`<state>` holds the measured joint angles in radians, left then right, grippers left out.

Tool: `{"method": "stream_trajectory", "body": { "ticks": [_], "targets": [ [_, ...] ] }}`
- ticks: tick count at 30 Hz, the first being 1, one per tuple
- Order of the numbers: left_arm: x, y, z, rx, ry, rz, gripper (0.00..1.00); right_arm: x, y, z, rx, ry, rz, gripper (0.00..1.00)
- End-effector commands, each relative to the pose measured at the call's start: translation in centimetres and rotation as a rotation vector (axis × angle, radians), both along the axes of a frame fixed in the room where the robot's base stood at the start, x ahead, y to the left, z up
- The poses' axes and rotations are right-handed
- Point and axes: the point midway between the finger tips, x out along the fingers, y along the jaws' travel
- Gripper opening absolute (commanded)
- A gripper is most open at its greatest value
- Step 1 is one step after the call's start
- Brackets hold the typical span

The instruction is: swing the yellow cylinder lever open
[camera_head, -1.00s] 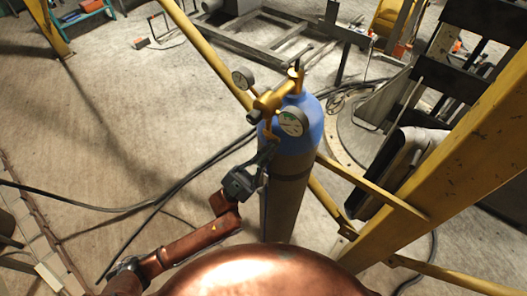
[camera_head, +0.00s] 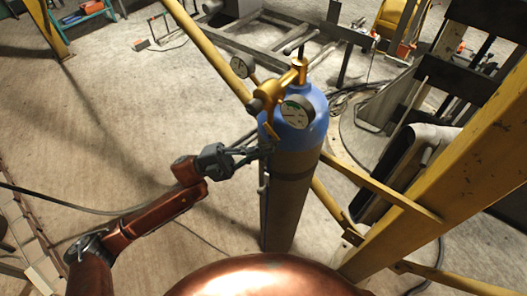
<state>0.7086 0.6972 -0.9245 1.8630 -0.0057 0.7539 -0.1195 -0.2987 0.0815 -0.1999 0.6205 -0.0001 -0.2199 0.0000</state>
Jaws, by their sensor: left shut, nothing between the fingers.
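A gas cylinder (camera_head: 300,135) with a blue top and grey body stands upright at the middle of the view. A yellow brass valve and regulator (camera_head: 268,95) with two round gauges sits on its top. A short yellow lever (camera_head: 271,131) hangs down from the regulator on its left side. My left gripper (camera_head: 266,150) comes in from the left, with its dark fingers shut and nothing held. Its tips are just below the lever, beside the cylinder's shoulder; I cannot tell whether they touch either. My right gripper is not in view.
A thick yellow beam (camera_head: 440,190) slants up on the right, with thinner yellow struts passing behind the cylinder. A dark metal frame (camera_head: 270,40) lies on the floor behind. Dark hoses run across the floor at left. The concrete floor at left is mostly clear.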

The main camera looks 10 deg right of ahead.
Motion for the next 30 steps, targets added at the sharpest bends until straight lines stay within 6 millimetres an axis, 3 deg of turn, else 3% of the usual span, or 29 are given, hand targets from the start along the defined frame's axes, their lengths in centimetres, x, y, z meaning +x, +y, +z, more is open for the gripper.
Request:
{"method": "stream_trajectory", "body": {
  "ticks": [19, 30],
  "targets": [
    [1.8, 1.8, -0.9, 0.42, -0.423, 0.006, 0.0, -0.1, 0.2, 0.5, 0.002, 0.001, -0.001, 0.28],
    [1.1, 1.5, -1.1, 0.418, -0.421, -0.001, 0.0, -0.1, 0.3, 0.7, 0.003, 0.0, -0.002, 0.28]
  ]
}}
